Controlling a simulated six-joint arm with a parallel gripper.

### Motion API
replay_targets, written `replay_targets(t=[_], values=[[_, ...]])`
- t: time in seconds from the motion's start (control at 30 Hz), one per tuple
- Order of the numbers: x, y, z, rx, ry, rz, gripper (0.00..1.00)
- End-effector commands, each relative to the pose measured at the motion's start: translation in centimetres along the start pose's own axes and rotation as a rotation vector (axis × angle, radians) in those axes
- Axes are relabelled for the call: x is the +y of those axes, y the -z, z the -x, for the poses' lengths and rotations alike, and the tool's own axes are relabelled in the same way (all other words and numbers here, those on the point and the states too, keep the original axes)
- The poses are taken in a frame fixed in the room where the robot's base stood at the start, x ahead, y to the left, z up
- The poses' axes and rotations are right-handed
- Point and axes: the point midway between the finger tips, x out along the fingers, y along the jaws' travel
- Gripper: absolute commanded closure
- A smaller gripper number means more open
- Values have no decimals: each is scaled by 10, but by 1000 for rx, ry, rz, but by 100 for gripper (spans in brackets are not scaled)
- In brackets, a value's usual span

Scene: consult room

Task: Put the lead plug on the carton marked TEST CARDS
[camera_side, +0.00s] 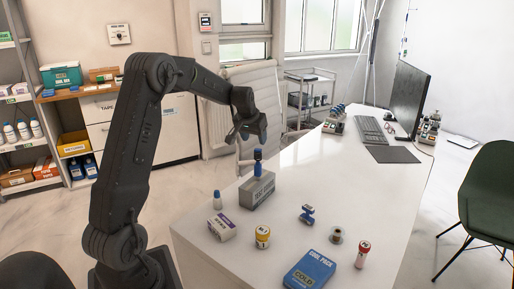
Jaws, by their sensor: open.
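The grey carton marked TEST CARDS (257,194) stands on the near left part of the white desk. A blue plug-like piece with a darker top (258,165) stands upright on the carton's top; it looks like the lead plug. My gripper (246,137) is open above the carton, a little left of and higher than the blue piece. There seems to be a small gap between my fingers and the piece. The fingertips are small and dark here.
Around the carton on the desk (390,187) are a white bottle with blue cap (217,201), a small white-purple box (222,227), a yellow jar (262,237), a small blue clamp-like item (307,214), a roll (337,236), a red-capped tube (362,254) and a COLD PACK box (309,270).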

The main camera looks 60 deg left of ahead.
Motion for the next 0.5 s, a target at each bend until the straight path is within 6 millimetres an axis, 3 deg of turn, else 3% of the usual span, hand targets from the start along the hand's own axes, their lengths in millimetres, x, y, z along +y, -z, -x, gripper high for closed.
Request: replay_targets(t=[0.1,0.27,0.37,0.5], values=[[0,0,18,1,0,0,42],[2,-1,32,1,-2,-4,42],[19,-9,50,6,-14,-31,42],[66,-45,100,21,-52,-116,42]])
